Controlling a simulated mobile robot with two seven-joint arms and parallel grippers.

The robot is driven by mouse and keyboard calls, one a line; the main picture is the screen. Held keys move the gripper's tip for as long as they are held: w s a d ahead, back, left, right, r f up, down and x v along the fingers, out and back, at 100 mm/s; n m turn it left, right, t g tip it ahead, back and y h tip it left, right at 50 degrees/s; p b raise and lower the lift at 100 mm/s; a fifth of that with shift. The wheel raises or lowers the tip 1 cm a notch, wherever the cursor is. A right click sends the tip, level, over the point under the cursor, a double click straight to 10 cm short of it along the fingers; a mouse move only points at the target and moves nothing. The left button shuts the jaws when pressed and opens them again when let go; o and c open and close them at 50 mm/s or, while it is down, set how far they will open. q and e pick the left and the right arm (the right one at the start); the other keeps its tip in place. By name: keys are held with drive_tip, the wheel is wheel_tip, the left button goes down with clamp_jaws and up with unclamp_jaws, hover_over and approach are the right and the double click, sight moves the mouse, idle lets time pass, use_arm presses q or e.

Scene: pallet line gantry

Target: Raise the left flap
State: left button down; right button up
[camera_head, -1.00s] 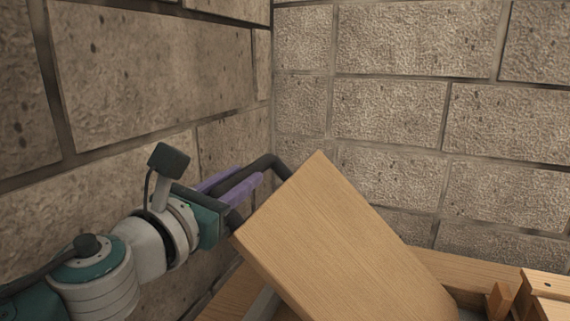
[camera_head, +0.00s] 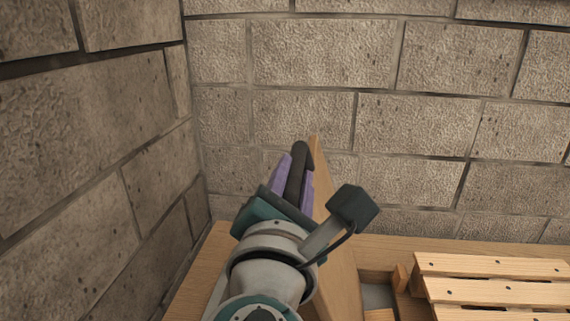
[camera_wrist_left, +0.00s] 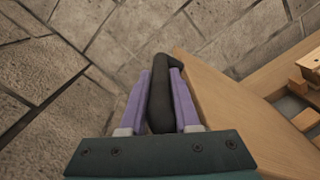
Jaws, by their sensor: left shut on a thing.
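The left flap (camera_head: 341,275) is a light wooden panel standing steeply upright, seen almost edge-on in the head view. It also fills the right of the centre in the wrist view (camera_wrist_left: 222,98). A black bar handle (camera_head: 305,152) is on its left face, and its bent end meets the panel in the wrist view (camera_wrist_left: 168,61). My left gripper (camera_head: 294,178) has its purple fingers shut on the handle, one on each side. My wrist and arm hide part of the flap's lower left face. My right gripper is not in view.
A slatted wooden pallet (camera_head: 494,291) lies at the lower right. A wooden ledge (camera_head: 205,262) runs at the lower left and along the back. Stone block walls (camera_head: 300,60) close off the left and back. A gap with a grey surface shows between flap and pallet.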

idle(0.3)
use_arm(q)
drive_tip(key=c, duration=0.7)
unclamp_jaws()
drive_tip(key=shift+o, duration=0.2)
drive_tip(key=s, duration=1)
drive_tip(key=shift+a, duration=0.4)
